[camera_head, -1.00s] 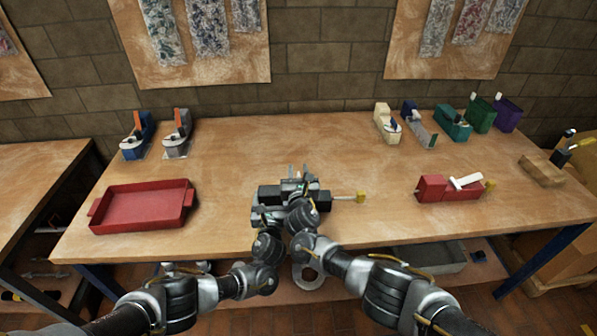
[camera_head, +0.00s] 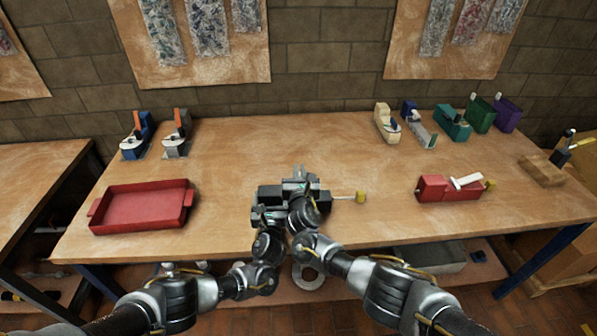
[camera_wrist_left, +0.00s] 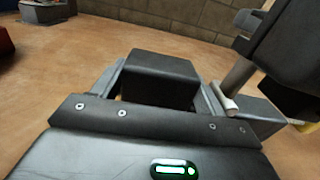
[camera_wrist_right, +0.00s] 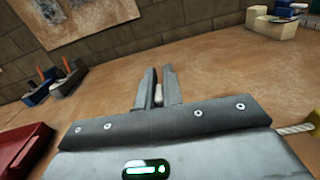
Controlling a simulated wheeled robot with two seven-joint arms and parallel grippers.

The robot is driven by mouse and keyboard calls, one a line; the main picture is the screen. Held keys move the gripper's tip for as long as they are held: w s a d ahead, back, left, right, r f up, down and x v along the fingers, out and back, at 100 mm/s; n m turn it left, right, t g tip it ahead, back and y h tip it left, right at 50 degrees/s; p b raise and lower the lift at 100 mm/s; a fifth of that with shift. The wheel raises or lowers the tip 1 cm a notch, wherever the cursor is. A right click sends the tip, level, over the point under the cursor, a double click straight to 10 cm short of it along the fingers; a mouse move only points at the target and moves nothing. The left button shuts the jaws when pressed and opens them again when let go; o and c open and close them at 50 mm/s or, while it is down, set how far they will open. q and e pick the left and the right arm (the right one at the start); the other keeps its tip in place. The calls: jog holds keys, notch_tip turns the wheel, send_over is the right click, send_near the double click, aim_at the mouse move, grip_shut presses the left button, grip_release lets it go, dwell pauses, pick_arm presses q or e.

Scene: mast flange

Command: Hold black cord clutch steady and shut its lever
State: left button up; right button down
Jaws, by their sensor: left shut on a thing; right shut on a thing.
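The black cord clutch (camera_head: 321,197) sits on the table's middle, mostly hidden behind my grippers and wrists. Its cord, with a yellow end (camera_head: 360,197), sticks out to the right. My left gripper (camera_head: 272,195) is shut on the clutch's dark body, whose block (camera_wrist_left: 160,72) shows between the fingers in the left wrist view. My right gripper (camera_head: 297,178) is above the clutch, its fingers nearly together on a small pale piece (camera_wrist_right: 158,95), apparently the lever. A pale-tipped bar (camera_wrist_left: 231,92) also shows in the left wrist view. The lever's exact angle is hard to tell.
A red tray (camera_head: 143,208) lies to the left, and a red clutch with a white lever (camera_head: 449,189) to the right. Blue (camera_head: 134,141) and grey (camera_head: 177,139) devices stand back left. Several coloured devices stand back right. The table behind the clutch is clear.

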jog(key=d+m, duration=0.2)
jog(key=m, duration=0.1)
jog(key=shift+w+d+f+m, duration=0.15)
jog(key=shift+d+f+m, duration=0.15)
jog(key=shift+d+f, duration=0.05)
jog(key=d+m, duration=0.1)
jog(key=d+f+m, duration=0.1)
jog(key=shift+w+m, duration=0.15)
jog(key=shift+m, duration=0.15)
jog(key=d+f+m, duration=0.1)
jog(key=d+m, duration=0.1)
jog(key=m, duration=0.1)
jog(key=shift+w+f+m, duration=0.1)
jog(key=shift+f+m, duration=0.2)
jog(key=shift+f, duration=0.1)
jog(key=shift+w+d+f+m, duration=0.1)
jog(key=shift+d+f+m, duration=0.2)
jog(key=shift+f+m, duration=0.35)
jog(key=shift+d+f+m, duration=0.25)
jog(key=shift+f+m, duration=0.1)
jog(key=shift+m, duration=0.5)
jog(key=c, duration=1.5)
grip_release()
